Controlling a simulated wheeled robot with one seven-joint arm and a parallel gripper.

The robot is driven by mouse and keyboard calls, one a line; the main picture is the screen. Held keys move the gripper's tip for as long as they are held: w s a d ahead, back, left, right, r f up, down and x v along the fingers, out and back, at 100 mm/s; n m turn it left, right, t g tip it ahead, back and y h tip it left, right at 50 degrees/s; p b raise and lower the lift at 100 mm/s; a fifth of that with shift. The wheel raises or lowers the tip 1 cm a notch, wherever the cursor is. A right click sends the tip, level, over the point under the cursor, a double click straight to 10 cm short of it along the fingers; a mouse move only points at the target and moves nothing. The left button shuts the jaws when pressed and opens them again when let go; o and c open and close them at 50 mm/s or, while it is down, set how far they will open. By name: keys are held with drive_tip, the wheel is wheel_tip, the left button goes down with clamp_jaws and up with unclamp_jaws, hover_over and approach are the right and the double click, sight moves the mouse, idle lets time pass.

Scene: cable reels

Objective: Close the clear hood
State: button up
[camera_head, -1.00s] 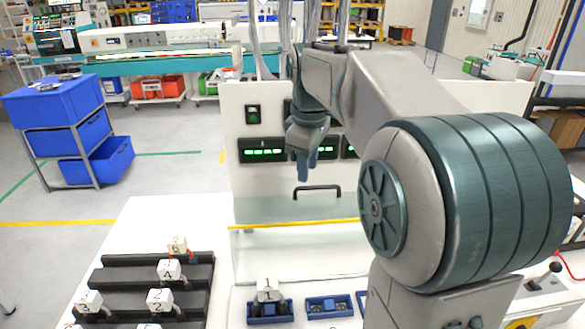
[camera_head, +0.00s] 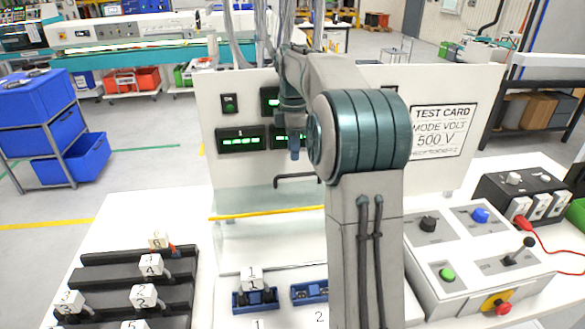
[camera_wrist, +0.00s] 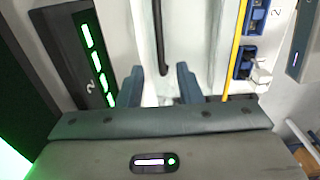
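The clear hood (camera_head: 240,232) is a see-through pane in front of the white back panel, with a yellow strip (camera_head: 265,214) along an edge. Its dark bar handle (camera_head: 297,179) sits above the strip; it also shows in the wrist view (camera_wrist: 161,40). My gripper (camera_head: 294,152) hangs just above the handle in the head view. In the wrist view my gripper (camera_wrist: 160,85) has its two fingers apart, with the handle lined up between and beyond them. I cannot tell whether they touch it. My arm hides part of the hood's right side.
Blue sockets (camera_head: 310,292) stand below the hood, one holding a white plug labelled 1 (camera_head: 252,281). A black rack (camera_head: 130,285) with numbered plugs is at left. A control box (camera_head: 470,255) with buttons and a lever is at right. Green-lit displays (camera_head: 240,139) are on the panel.

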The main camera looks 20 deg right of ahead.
wheel_tip(320, 180, down, 7)
drive_tip(key=shift+r, duration=0.1)
idle(0.3)
clamp_jaws()
